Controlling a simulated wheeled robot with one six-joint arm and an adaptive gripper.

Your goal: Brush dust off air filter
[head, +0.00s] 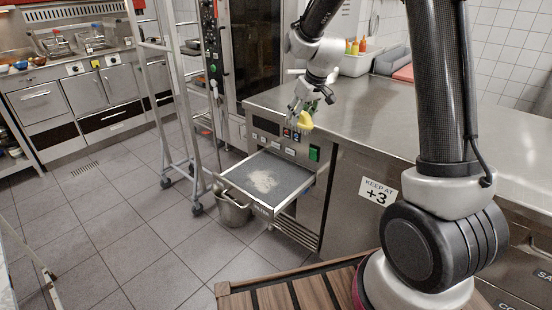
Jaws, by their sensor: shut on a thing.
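The air filter (293,181) is a flat dark grey panel in a pulled-out metal tray at the front of the steel counter. A pale patch of dust (264,181) lies on its middle. My gripper (302,112) is above and behind the filter, close to the counter front. It is shut on a small yellow thing (307,121), which looks like the brush. The yellow thing is clear of the filter; its bristles are too small to make out.
The steel counter (365,115) stands behind the tray, with a control panel on its front. A metal bucket (233,211) stands on the floor below. A wheeled rack (176,110) is at the left. A slatted wooden surface (290,295) lies in front. The floor at left is mostly clear.

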